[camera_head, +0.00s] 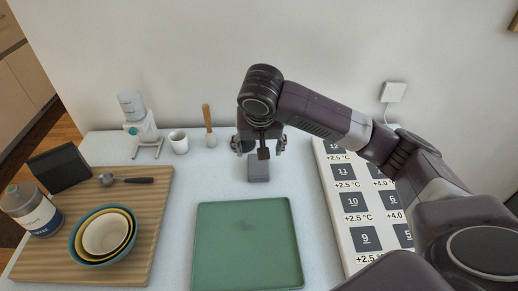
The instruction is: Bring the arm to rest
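My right arm comes in from the right and reaches over the counter. Its gripper (259,146) points down near the wall, with its two fingers spread apart. A small grey block-like object (258,172) stands on the counter just below the gripper, with a darker upright part showing between the fingers. I cannot tell whether the fingers touch it. My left arm and gripper are not in view.
A green tray (246,205) lies in front of the gripper. A wooden board (165,185) at left bears nested bowls (107,236), a bottle (31,212), a dark stand (60,168) and a scoop (125,181). A dispenser (141,128), cup (179,143), brush (209,127) and labelled panel (334,178) flank it.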

